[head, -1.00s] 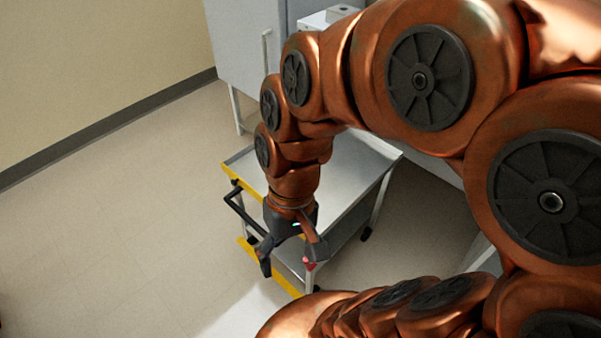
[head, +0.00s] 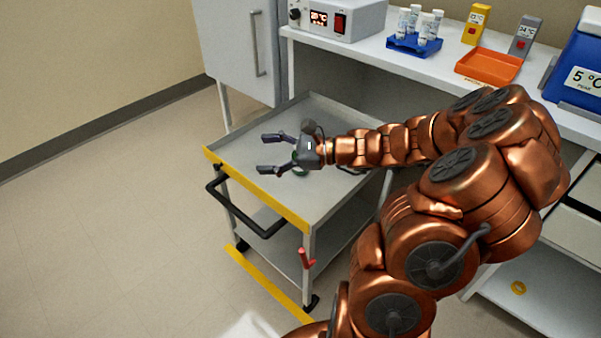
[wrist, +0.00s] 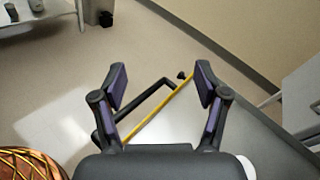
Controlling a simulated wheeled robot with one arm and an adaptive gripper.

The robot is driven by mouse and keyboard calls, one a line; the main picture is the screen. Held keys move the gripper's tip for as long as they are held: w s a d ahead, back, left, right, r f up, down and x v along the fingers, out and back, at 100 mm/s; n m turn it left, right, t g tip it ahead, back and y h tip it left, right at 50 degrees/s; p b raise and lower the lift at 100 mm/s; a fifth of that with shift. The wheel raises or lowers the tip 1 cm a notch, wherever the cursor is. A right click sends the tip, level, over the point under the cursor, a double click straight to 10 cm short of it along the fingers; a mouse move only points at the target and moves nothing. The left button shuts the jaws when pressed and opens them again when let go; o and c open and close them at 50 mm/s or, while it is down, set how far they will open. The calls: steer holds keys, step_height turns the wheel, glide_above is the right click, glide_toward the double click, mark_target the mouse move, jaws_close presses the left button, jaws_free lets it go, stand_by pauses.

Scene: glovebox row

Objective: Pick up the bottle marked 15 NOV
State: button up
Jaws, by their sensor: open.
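My gripper (head: 284,153) is open and empty over the grey top of the cart, its fingers pointing left. In the wrist view its two fingers (wrist: 160,88) are spread, with the cart's handle and yellow edge beyond. Several white-capped bottles (head: 425,27) stand in a blue rack on the bench, well to the right of and behind my gripper. Their labels are too small to read, so I cannot tell whether one says 15 NOV. A white rounded shape (wrist: 246,166) shows at the wrist view's lower right.
The cart (head: 240,140) has a yellow front edge and black handle (head: 245,213). On the bench are a control box (head: 337,18), a blue rack (head: 410,47), an orange tray (head: 488,66), yellow and grey tags, and a blue box marked 5 °C (head: 580,62). Open floor lies left.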

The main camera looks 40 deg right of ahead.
steer(key=d+f+m+t+h+b, duration=0.1)
steer(key=d+f+m+t, duration=0.1)
steer(key=d, duration=0.3)
steer(key=d+f+m+t+h+b, duration=0.1)
steer(key=d+f+m+t+h, duration=0.1)
steer(key=d+f+m, duration=0.2)
steer(key=d+f+m+t+h+b, duration=0.2)
steer(key=d+f+m, duration=0.1)
steer(key=d, duration=0.5)
steer(key=shift+w+f, duration=0.2)
steer(key=shift+w, duration=0.1)
steer(key=shift+r+b+x, duration=0.2)
steer(key=shift+b+x, duration=0.75)
steer(key=shift+x, duration=2.85)
steer(key=shift+d, duration=0.1)
steer(key=c, duration=1.4)
steer(key=shift+r, duration=0.1)
